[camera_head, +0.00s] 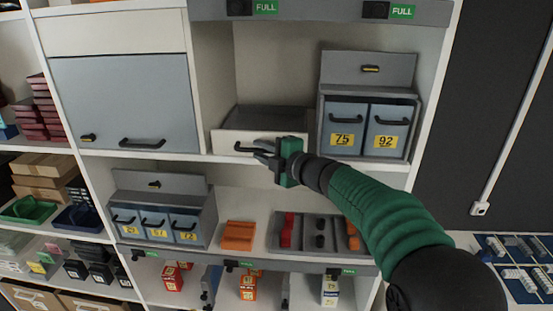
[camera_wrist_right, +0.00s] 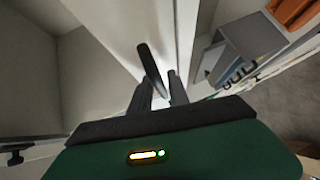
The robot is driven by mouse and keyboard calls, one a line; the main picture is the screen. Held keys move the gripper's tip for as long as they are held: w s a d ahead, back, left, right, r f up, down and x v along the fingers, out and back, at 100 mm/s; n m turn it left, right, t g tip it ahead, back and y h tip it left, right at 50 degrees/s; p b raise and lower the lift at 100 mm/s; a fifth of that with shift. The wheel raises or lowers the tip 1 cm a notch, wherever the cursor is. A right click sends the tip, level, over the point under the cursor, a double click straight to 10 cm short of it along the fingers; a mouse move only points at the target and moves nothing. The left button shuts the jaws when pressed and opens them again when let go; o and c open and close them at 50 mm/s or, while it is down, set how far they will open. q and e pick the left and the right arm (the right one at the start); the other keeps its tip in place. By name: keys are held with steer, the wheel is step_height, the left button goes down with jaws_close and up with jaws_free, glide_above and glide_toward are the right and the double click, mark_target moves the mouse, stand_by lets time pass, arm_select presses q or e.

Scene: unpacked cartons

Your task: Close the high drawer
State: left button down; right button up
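The high drawer (camera_head: 228,144) has a white front and a dark handle (camera_head: 246,149). It sits in the middle upper compartment and stands pulled out, with its dark inside showing. My right gripper (camera_head: 264,151) is at the right end of this handle. In the right wrist view the handle (camera_wrist_right: 149,64) runs down between the two dark fingers of my right gripper (camera_wrist_right: 160,92). A narrow light gap shows between the fingers, so they look partly open around the handle; firm contact is not clear. My left gripper is not in view.
A grey bin unit (camera_head: 368,70) with drawers 75 and 92 stands close to the right. A closed grey cabinet door (camera_head: 120,95) is at the left. Below are a smaller drawer unit (camera_head: 158,184), orange blocks (camera_head: 238,235) and a divided tray (camera_head: 300,247).

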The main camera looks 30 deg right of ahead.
steer(key=b+v, duration=0.3)
steer(key=v, duration=1.2)
steer(key=shift+s+a, duration=0.25)
steer(key=shift+w+d, duration=0.1)
steer(key=shift+d, duration=0.1)
steer(key=a+f+m+g+h+b, duration=0.1)
steer(key=f+m+g+h+b, duration=0.2)
steer(key=f, duration=0.8)
steer(key=w+a+f+m+b, duration=0.1)
steer(key=f+m+b, duration=0.2)
steer(key=f+m, duration=0.5)
steer(key=a+f+m+g+h+b, duration=0.1)
steer(key=f+m+g+h+b, duration=0.15)
steer(key=f, duration=1.05)
steer(key=s+a+f+m+g+y+b, duration=0.1)
steer(key=s+a+f+g, duration=0.3)
steer(key=s+f, duration=0.4)
steer(key=s+a+f+m+g+y+b, duration=0.1)
steer(key=s+a+f+m+g+b, duration=0.3)
steer(key=s+f, duration=0.5)
step_height(320, 180, down, 5)
steer(key=shift+s+a+r, duration=0.2)
steer(key=shift+s+a, duration=0.05)
steer(key=shift+a, duration=0.9)
